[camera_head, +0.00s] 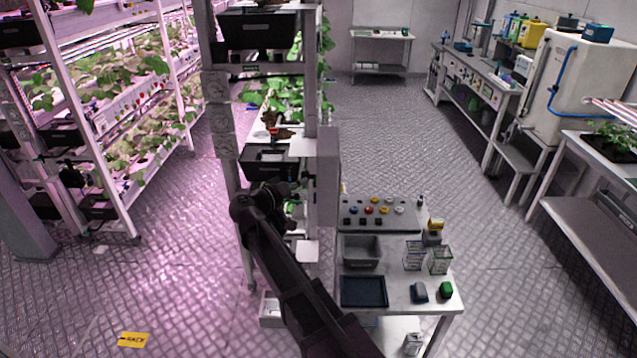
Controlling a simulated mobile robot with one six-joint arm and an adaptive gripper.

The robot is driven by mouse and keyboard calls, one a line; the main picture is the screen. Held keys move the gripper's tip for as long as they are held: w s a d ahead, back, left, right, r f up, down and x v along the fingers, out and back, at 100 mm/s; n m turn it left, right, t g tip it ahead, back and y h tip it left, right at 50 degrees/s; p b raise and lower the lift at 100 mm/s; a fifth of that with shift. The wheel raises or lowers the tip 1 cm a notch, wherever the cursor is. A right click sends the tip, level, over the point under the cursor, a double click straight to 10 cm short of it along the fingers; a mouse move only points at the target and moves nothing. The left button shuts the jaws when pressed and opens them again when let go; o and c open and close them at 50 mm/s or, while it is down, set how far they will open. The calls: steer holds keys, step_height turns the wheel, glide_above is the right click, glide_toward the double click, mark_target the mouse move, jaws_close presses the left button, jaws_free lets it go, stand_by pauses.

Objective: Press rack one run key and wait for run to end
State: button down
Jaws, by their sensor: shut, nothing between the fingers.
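The near rack (222,117) stands upright left of the middle, with dark trays and green plants on its shelves. A grey box or panel (328,178) is fixed at its right side; its front face and any run key or lamp cannot be made out. My arm reaches up from the bottom, and my gripper (290,190) is at the rack front, just below a dark tray (268,164). The gripper is small, dark and partly hidden by my own wrist; it is shut and empty. I cannot tell whether it touches anything.
A table (408,296) at right of my arm holds a button board (384,214), a grey bin (361,251), a dark tray (363,291) and small containers. Another plant rack (105,120) stands left. A yellow tag (134,339) lies on the floor. The aisle behind is clear.

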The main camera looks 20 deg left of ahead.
steer(key=shift+d, duration=0.9)
stand_by(1.4)
steer(key=shift+a, duration=0.25)
steer(key=shift+s+a, duration=0.15)
steer(key=shift+a, duration=0.5)
stand_by(0.5)
steer(key=a, duration=0.2)
steer(key=s+a, duration=0.1)
steer(key=a, duration=0.2)
steer(key=shift+s, duration=0.1)
steer(key=shift+d, duration=0.1)
stand_by(0.7)
